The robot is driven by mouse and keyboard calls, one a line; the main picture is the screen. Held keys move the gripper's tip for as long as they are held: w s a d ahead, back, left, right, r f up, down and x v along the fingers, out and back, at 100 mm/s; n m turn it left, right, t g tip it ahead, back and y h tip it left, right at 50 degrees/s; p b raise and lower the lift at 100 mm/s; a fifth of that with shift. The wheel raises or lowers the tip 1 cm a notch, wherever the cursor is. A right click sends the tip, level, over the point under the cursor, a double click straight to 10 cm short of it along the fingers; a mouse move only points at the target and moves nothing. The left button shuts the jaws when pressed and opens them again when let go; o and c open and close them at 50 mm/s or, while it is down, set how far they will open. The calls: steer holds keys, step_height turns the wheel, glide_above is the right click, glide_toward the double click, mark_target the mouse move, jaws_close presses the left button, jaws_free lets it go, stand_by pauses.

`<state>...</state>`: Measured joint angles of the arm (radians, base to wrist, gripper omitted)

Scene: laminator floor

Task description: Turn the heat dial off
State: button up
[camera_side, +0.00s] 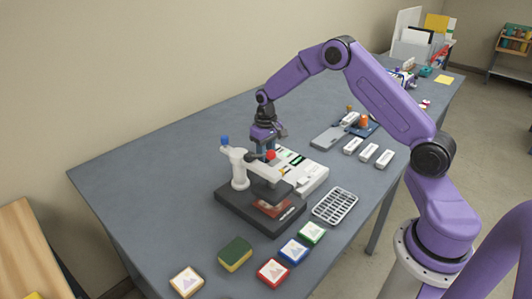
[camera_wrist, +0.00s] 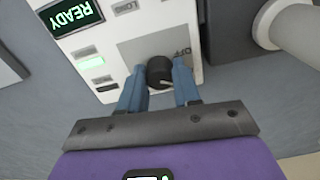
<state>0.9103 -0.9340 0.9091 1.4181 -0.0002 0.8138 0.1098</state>
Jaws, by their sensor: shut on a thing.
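The black heat dial (camera_wrist: 159,73) sits on the grey panel of a white control box (camera_wrist: 196,20), with part of an "OFF" label beside it in the wrist view. My gripper (camera_wrist: 160,84) is shut on the dial, a blue finger at each side of it. The dial's pointer is hard to make out. In the side view my gripper (camera_side: 264,148) reaches down behind the press, at the left end of the white box (camera_side: 308,174). The dial is hidden there.
A wire rack (camera_side: 335,206) lies right of the press. A green READY display (camera_wrist: 72,16) is lit.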

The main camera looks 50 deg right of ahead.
steer(key=shift+n, duration=0.4)
steer(key=n, duration=0.4)
steer(key=shift+n, duration=2.5)
steer(key=o, duration=1.1)
steer(key=shift+c, duration=0.2)
steer(key=shift+r, duration=0.15)
step_height(320, 180, up, 17)
steer(key=shift+r, duration=0.1)
